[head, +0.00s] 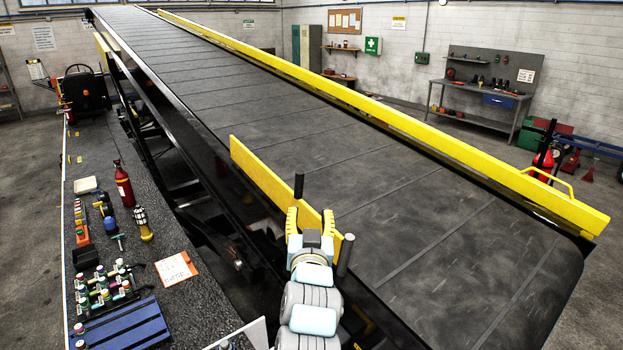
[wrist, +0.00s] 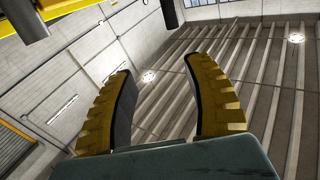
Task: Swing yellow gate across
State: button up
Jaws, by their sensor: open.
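The yellow gate (head: 262,172) is a short flat yellow board standing along the near left edge of the dark belt (head: 420,225). A black upright post (head: 299,186) rises by it, and a grey post (head: 346,255) stands at its near end. My gripper (head: 310,212) is in front of the near part of the gate and hides some of it. Its two yellow ribbed fingers are spread, with nothing between them in the wrist view (wrist: 160,75). I cannot tell whether the fingers touch the gate. Dark cylinders (wrist: 24,20) and a yellow strip (wrist: 62,8) show at the wrist view's upper left.
A long yellow rail (head: 400,118) runs along the belt's far side. On the left, a dark deck (head: 190,305) holds a red extinguisher (head: 123,184), a yellow-and-black lamp (head: 142,222), an orange note (head: 176,268), a blue slatted pallet (head: 122,326) and several small bottles. The belt surface is clear.

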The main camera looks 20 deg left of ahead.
aim_at(300, 177)
jog(key=shift+n+g+y, duration=0.4)
jog(key=shift+n+g, duration=0.1)
jog(key=shift+g, duration=0.3)
jog(key=shift+s+a+r+p+x, duration=0.2)
jog(key=shift+p+x, duration=0.45)
jog(key=shift+x, duration=2.15)
jog(key=shift+a+r+p+x, duration=0.25)
jog(key=shift+p+x, duration=0.35)
jog(key=shift+x, duration=2.2)
jog(key=shift+s+a+r+p+x, duration=0.2)
jog(key=shift+p+x, duration=0.45)
jog(key=shift+x, duration=2.15)
jog(key=shift+w+a+f, duration=0.2)
jog(key=shift+w+f, duration=0.05)
jog(key=shift+w, duration=0.35)
grip_shut()
